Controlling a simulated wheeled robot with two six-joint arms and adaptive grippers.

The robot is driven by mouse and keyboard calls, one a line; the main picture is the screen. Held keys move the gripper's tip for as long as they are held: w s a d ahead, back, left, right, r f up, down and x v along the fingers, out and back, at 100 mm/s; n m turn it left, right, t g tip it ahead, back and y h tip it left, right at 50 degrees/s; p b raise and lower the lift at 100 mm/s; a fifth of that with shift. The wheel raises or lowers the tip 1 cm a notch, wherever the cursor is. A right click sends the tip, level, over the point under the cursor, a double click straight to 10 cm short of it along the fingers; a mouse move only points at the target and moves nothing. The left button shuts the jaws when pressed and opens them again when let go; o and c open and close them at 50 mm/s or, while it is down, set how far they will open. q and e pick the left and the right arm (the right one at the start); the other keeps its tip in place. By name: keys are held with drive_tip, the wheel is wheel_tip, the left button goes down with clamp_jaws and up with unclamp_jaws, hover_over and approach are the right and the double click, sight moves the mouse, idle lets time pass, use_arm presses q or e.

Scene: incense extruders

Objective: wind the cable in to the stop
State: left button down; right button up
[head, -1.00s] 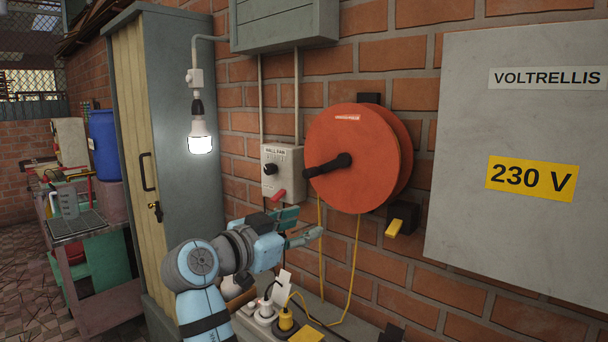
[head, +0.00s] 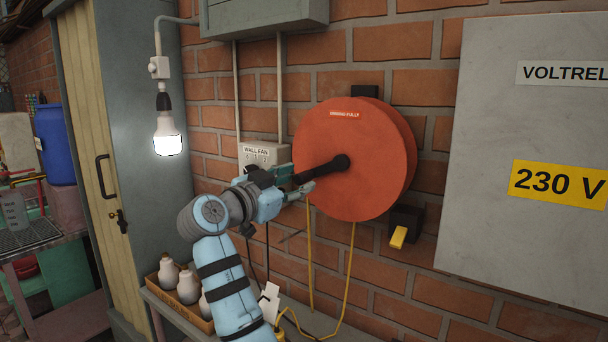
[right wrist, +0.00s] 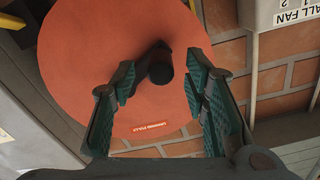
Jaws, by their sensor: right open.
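The orange cable reel (head: 375,140) is mounted on the brick wall, with a small label near its top. Its black crank (head: 325,170) runs from the hub toward the lower left. Yellow cable (head: 350,270) hangs below the reel in a loop. My right gripper (head: 296,182) is at the crank's outer end, with its jaws open. In the right wrist view, the dark handle end (right wrist: 160,69) shows between the two spread green-padded fingers (right wrist: 160,82), with gaps visible at both sides. The reel face (right wrist: 90,70) fills the background there. My left gripper is not in view.
A wall fan switch box (head: 257,152) sits just behind my right gripper, partly hidden. A dark bracket with a yellow block (head: 398,237) is below right of the reel. A lit bulb (head: 167,137) hangs at left. A box of bulbs (head: 178,290) stands below on the ledge.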

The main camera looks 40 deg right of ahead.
sight(320, 171)
drive_tip(key=x, duration=0.3)
drive_tip(key=shift+w, duration=0.2)
drive_tip(key=shift+d, duration=0.3)
drive_tip(key=shift+s, duration=0.1)
clamp_jaws()
